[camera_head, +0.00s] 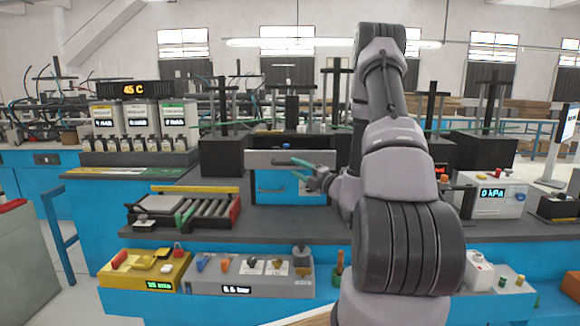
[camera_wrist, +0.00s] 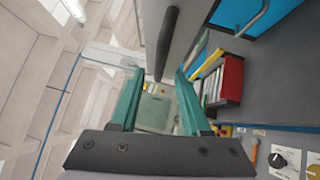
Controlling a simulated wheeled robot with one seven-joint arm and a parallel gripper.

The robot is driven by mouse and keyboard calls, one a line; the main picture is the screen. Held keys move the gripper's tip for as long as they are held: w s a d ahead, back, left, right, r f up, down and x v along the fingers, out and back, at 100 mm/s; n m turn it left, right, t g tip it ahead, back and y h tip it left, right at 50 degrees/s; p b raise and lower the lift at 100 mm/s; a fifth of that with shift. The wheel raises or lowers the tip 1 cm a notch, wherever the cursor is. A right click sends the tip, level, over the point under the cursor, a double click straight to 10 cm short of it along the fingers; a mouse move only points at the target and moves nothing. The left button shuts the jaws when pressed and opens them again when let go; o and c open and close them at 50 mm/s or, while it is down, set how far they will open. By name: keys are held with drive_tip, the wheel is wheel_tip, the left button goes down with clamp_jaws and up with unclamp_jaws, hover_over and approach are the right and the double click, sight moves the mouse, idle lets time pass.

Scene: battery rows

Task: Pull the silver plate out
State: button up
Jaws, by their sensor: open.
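The silver plate (camera_head: 262,160) is a grey front panel on the dark unit in the middle of the bench, above a blue panel (camera_head: 272,187) with a handle. In the wrist view the silver plate (camera_wrist: 190,30) runs along the upper middle, with a dark bar handle (camera_wrist: 165,45) on it. My gripper (camera_head: 299,169) is in front of the plate's right part, its teal fingers pointing left. In the wrist view my gripper (camera_wrist: 159,75) is open, and the bar's lower end shows between the fingertips. I cannot tell whether they touch it.
A roller tray (camera_head: 190,212) stands on the bench to the left. A yellow control box (camera_head: 145,270) and a grey one (camera_head: 250,276) sit lower in front. A gauge box (camera_head: 495,196) stands to the right. The bench in front of the unit is mostly clear.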

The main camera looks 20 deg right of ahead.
drive_tip(key=v, duration=0.6)
idle(0.3)
